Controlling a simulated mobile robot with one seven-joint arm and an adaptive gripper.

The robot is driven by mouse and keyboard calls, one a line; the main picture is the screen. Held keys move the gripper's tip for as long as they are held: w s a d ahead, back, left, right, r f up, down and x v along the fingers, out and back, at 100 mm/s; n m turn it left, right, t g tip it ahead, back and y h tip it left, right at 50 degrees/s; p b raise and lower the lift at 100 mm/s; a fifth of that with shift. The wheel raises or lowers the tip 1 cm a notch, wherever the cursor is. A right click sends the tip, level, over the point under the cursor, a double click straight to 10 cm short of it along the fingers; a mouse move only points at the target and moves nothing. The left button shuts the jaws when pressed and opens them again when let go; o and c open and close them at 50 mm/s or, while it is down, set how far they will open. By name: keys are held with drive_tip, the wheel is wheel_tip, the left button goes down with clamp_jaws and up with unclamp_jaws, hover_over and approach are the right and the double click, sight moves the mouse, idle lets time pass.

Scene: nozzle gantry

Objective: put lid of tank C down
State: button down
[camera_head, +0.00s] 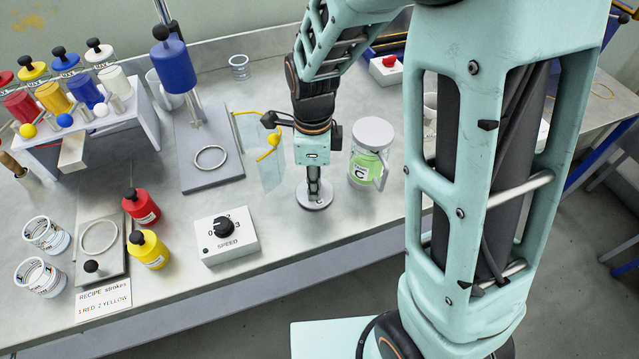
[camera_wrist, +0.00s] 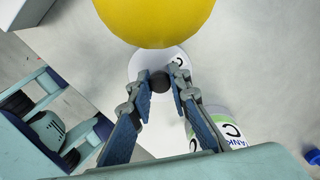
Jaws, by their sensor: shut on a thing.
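My gripper (camera_head: 313,187) is shut on the dark knob (camera_wrist: 162,82) of a round grey-white lid (camera_head: 315,200). In the wrist view the lid (camera_wrist: 143,66) lies below my fingers, with a "C" label at its edge. The lid is level, at or just above the bench top; I cannot tell whether it touches. Tank C (camera_head: 366,165), a clear jar with a green label and a handle, stands just right of the lid. Its label also shows in the wrist view (camera_wrist: 229,132). The tank's top looks pale grey.
A speed box (camera_head: 229,236) stands front left of the lid, near the bench's front edge. A stand with a blue cylinder (camera_head: 173,65) is farther left. A large yellow round thing (camera_wrist: 155,18) fills the wrist view's top.

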drive_tip(key=shift+f, duration=0.2)
drive_tip(key=shift+f, duration=0.2)
drive_tip(key=c, duration=1.8)
unclamp_jaws()
drive_tip(key=shift+r, duration=0.1)
wheel_tip(320, 180, up, 12)
drive_tip(key=p, duration=0.1)
drive_tip(key=shift+r, duration=0.15)
